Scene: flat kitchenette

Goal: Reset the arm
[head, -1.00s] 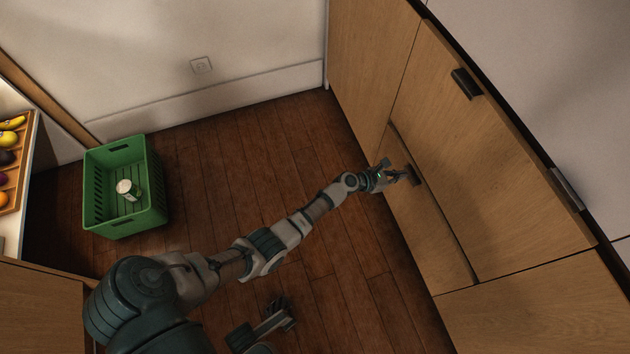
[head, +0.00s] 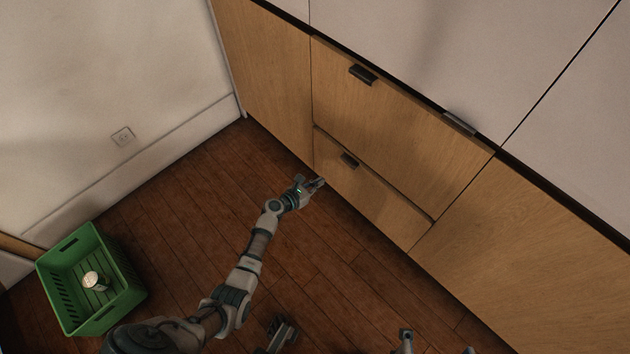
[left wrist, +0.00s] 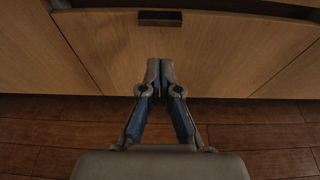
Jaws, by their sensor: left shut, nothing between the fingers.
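My left arm reaches up from the bottom of the head view. Its gripper (head: 318,184) is shut and empty, beside the front of the lower drawer (head: 372,196) and a little below its dark handle (head: 349,160). In the left wrist view the two fingertips (left wrist: 160,68) meet, below the handle (left wrist: 160,18) and apart from it. A dark gap shows along the drawer's top edge; I cannot tell how far it stands out.
A green crate (head: 131,299) with a white can (head: 93,281) in it stands on the wooden floor at the left. An upper wooden front (head: 400,105) with a dark handle is above the drawer. Open floor (head: 330,270) lies before the cabinets.

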